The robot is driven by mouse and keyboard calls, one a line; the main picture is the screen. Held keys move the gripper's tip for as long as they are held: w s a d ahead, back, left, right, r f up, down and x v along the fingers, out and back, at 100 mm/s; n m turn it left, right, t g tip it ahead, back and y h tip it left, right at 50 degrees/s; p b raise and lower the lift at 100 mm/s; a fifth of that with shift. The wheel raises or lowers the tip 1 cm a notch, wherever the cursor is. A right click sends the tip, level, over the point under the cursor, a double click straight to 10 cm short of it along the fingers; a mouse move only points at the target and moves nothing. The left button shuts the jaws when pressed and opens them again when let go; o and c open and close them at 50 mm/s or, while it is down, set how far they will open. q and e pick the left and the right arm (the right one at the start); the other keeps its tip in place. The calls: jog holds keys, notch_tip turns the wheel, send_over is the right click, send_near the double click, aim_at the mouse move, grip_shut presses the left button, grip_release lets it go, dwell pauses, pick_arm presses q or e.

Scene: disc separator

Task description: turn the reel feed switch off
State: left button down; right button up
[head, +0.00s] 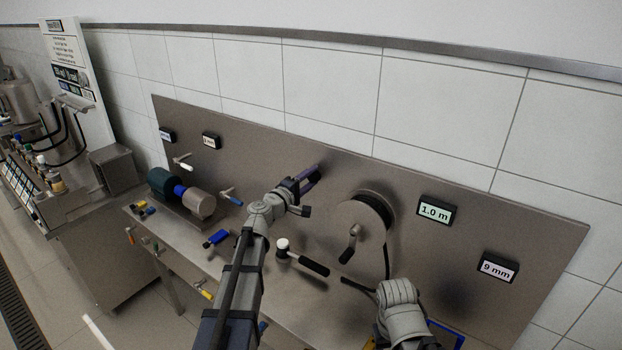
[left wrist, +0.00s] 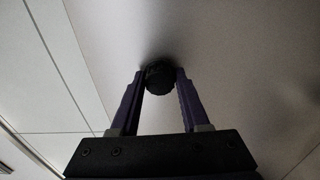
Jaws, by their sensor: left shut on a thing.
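My left gripper (head: 310,178) is at the upright metal panel (head: 480,220), left of the cable reel (head: 362,222). In the left wrist view, its purple fingers (left wrist: 160,85) are closed on the sides of a black round knob (left wrist: 160,76) on the panel. I take this knob for the reel feed switch; no label on it can be read. In the head view the knob is hidden behind the fingers. Part of my right arm shows at the bottom, but its fingers cannot be seen.
Displays reading "1.0 m" (head: 436,212) and "9 mm" (head: 497,267) are on the panel's right side. A black-handled mallet (head: 301,258) lies on the bench below. A motor unit (head: 198,203) stands at the left. The reel's crank (head: 350,245) sticks out toward me.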

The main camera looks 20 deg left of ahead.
dwell(0.4)
pick_arm(q)
jog(key=shift+c, duration=1.9)
grip_release()
jog(key=v, duration=0.8)
